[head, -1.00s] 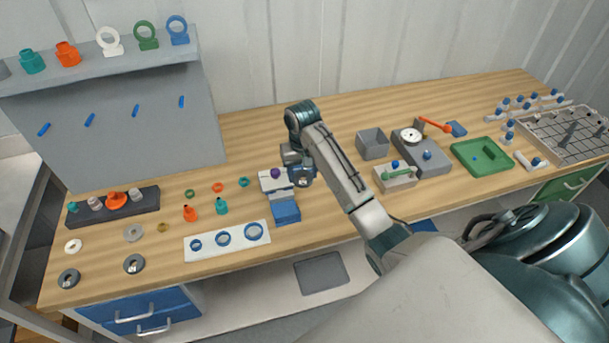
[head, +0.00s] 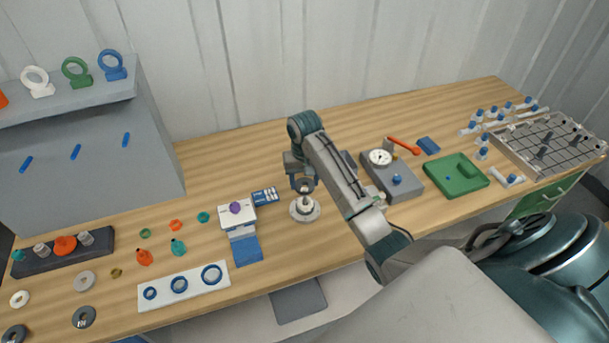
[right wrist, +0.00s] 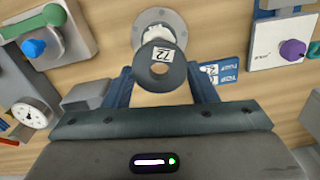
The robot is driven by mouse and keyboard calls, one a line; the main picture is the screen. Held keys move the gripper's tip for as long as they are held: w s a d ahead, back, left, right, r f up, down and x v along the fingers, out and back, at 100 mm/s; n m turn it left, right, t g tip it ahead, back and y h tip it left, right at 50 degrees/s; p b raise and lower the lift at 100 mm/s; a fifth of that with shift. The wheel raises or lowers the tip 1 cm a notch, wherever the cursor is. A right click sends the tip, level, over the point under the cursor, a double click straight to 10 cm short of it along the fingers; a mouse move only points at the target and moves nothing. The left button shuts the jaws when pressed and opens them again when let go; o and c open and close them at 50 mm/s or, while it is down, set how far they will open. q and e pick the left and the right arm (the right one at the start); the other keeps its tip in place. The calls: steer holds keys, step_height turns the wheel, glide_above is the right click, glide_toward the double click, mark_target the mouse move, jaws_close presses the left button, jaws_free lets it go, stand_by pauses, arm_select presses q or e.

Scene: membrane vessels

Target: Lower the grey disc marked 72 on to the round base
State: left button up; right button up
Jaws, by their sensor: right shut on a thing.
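The dark grey disc marked 72 (right wrist: 161,70) is a ring with a white label and a centre hole. My right gripper (right wrist: 162,92) is shut on it, with the blue fingers on either side. The pale round base (right wrist: 160,22) shows just beyond the disc, which partly overlaps it in the right wrist view. In the head view, the round base (head: 305,209) stands on the bench directly below my right gripper (head: 302,186). The disc is hard to make out there, and the exact gap to the base cannot be told. My left gripper is out of view.
Left of the base are a blue card (head: 265,196) and a white device with a purple knob (head: 237,214). To its right is a grey unit with a dial (head: 392,182). A green tray (head: 458,176) lies farther right. Bench behind the base is clear.

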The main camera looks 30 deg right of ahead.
steer(key=shift+d+f, duration=0.1)
steer(key=shift+f, duration=1.25)
steer(key=shift+f+b, duration=0.3)
steer(key=shift+f, duration=0.55)
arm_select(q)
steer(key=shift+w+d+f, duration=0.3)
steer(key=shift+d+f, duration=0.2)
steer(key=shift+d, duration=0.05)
arm_select(e)
steer(key=shift+f, duration=0.85)
steer(key=o, duration=1)
steer(key=shift+o, duration=0.2)
